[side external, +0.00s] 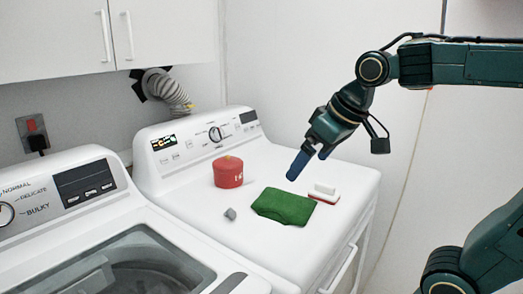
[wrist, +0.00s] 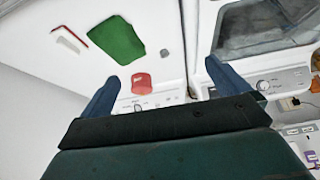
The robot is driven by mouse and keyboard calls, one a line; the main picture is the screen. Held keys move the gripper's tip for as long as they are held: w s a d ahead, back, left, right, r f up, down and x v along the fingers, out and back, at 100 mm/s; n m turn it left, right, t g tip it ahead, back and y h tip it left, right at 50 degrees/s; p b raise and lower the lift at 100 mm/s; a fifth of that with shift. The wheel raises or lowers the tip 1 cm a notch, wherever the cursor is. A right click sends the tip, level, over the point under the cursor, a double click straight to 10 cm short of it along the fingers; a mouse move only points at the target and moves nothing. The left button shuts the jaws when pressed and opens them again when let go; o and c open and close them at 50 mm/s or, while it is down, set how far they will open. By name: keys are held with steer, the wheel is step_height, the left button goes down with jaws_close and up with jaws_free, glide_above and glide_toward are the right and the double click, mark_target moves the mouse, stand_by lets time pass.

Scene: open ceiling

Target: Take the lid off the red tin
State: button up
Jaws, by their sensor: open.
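The red tin (side external: 228,172) stands upright on top of the white dryer, near its control panel, with a red lid (side external: 227,161) that has a small knob on it. The lid sits on the tin. In the wrist view the tin (wrist: 142,83) shows between my two blue fingers, farther off. My gripper (side external: 307,165) is open and empty, in the air above the dryer, to the right of the tin and apart from it. The wrist view also shows my gripper (wrist: 160,85) with its fingers wide apart.
A folded green cloth (side external: 284,206) lies on the dryer top (side external: 200,225), with a red and white brush (side external: 325,193) beside it. A small grey object (side external: 230,214) lies left of the cloth. The control panel (side external: 205,138) rises behind the tin. A washer (side external: 70,215) stands at left.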

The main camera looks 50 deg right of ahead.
steer(key=w+d+r, duration=0.1)
steer(key=w+d, duration=0.2)
steer(key=w, duration=0.5)
steer(key=w+d+r, duration=0.2)
steer(key=w+d, duration=0.1)
steer(key=w, duration=0.6)
steer(key=m, duration=0.2)
glide_toward(228, 156)
steer(key=shift+t+h, duration=0.3)
steer(key=shift+h, duration=0.1)
steer(key=v, duration=0.4)
steer(key=shift+s+a, duration=0.1)
steer(key=shift+a, duration=0.1)
steer(key=shift+f, duration=0.1)
steer(key=shift+x, duration=4.2)
steer(key=shift+f, duration=0.1)
steer(key=shift+x, duration=2.5)
